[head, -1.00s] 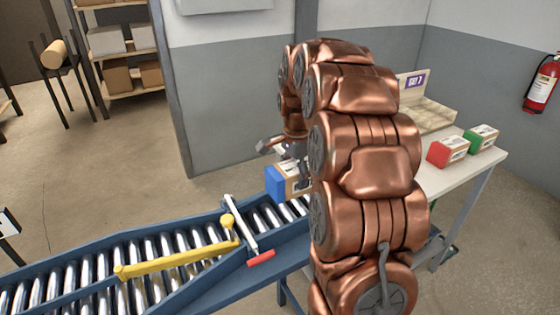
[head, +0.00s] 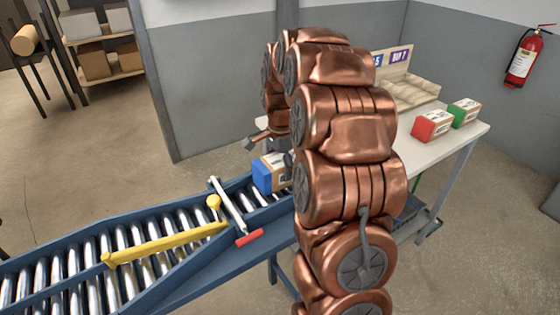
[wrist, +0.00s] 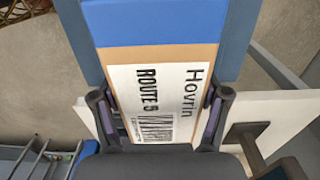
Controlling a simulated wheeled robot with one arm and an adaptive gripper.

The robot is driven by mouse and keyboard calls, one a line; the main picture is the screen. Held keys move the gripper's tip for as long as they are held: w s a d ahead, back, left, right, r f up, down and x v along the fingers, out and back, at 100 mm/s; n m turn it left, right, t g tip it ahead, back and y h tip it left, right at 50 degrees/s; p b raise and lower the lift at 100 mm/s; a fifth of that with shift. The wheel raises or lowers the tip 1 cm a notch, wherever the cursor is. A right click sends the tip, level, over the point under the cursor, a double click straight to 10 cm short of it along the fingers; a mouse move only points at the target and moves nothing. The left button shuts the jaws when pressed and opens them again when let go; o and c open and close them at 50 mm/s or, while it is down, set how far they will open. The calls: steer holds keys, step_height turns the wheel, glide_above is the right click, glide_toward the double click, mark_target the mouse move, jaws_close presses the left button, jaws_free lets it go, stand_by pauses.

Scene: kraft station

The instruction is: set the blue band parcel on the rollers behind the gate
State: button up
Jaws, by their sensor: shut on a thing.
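The blue band parcel (head: 264,174), a cardboard box with a blue end, is held over the near end of the roller conveyor, to the right of the gate. My gripper (wrist: 163,112) is shut on it, with one finger on each side. The wrist view shows its white label (wrist: 155,103) reading "Hovrin ROUTE 5" and its blue band (wrist: 155,22). The gate (head: 229,204), a white bar with a red handle (head: 250,237), crosses the rollers (head: 262,199). I cannot tell whether the parcel touches the rollers. My arm hides the conveyor's right end.
A yellow diverter arm (head: 165,244) lies over the rollers left of the gate. A red parcel (head: 431,126) and a green parcel (head: 464,112) stand on the white table (head: 455,138) at right. Shelves (head: 125,62) stand at the back left.

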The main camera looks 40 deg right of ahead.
steer(key=shift+f, duration=0.55)
steer(key=o, duration=1.5)
steer(key=shift+c, duration=0.2)
step_height(320, 180, up, 12)
